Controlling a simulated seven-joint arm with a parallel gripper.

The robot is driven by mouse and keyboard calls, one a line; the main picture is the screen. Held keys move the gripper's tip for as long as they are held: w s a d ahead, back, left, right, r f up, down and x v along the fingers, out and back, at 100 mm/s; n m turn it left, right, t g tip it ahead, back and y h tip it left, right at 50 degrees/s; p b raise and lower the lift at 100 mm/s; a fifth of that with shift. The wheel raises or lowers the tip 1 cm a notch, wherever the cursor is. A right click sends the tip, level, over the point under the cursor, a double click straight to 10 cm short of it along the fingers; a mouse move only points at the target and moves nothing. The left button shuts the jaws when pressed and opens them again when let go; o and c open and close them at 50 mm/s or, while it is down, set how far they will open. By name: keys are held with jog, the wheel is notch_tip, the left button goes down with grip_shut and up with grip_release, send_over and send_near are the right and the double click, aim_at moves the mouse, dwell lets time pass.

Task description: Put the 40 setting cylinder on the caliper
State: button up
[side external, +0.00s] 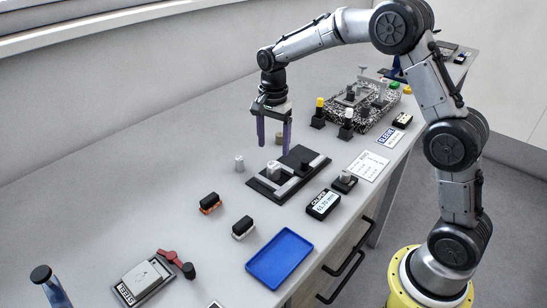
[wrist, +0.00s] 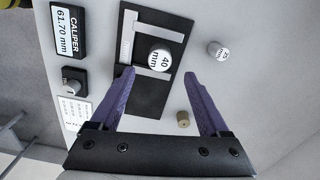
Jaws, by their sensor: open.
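The caliper (wrist: 128,38) is a grey frame with two jaws on a black base plate; it also shows in the side view (side external: 291,187). The 40 setting cylinder (wrist: 160,60), silver with a white "40 mm" top, stands upright in the space between the caliper's jaws; it also shows in the side view (side external: 273,171). I cannot tell whether it touches either jaw. My gripper (wrist: 158,74), with two purple fingers, is open and empty, above and behind the caliper in the side view (side external: 273,148). Nothing is between its fingers.
A smaller silver cylinder (wrist: 217,49) and a brass cylinder (wrist: 183,119) stand off the plate. The caliper display (wrist: 69,30) reads 61.70 mm, near a knob block (wrist: 73,79). A blue tray (side external: 280,258) and black-topped blocks (side external: 243,226) lie nearer. A speckled slab (side external: 372,109) stands behind.

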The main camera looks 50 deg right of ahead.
aim_at(273, 165)
jog(key=s+a+r+n+t, duration=0.3)
jog(key=s+r+n, duration=0.4)
jog(key=s+r, duration=0.6)
jog(key=s+a+f+n+t, duration=0.1)
jog(key=s+f+n+t, duration=0.1)
jog(key=s+n, duration=0.7)
jog(key=s, duration=0.8)
jog(key=shift+f+t, duration=0.3)
jog(key=shift+f, duration=0.1)
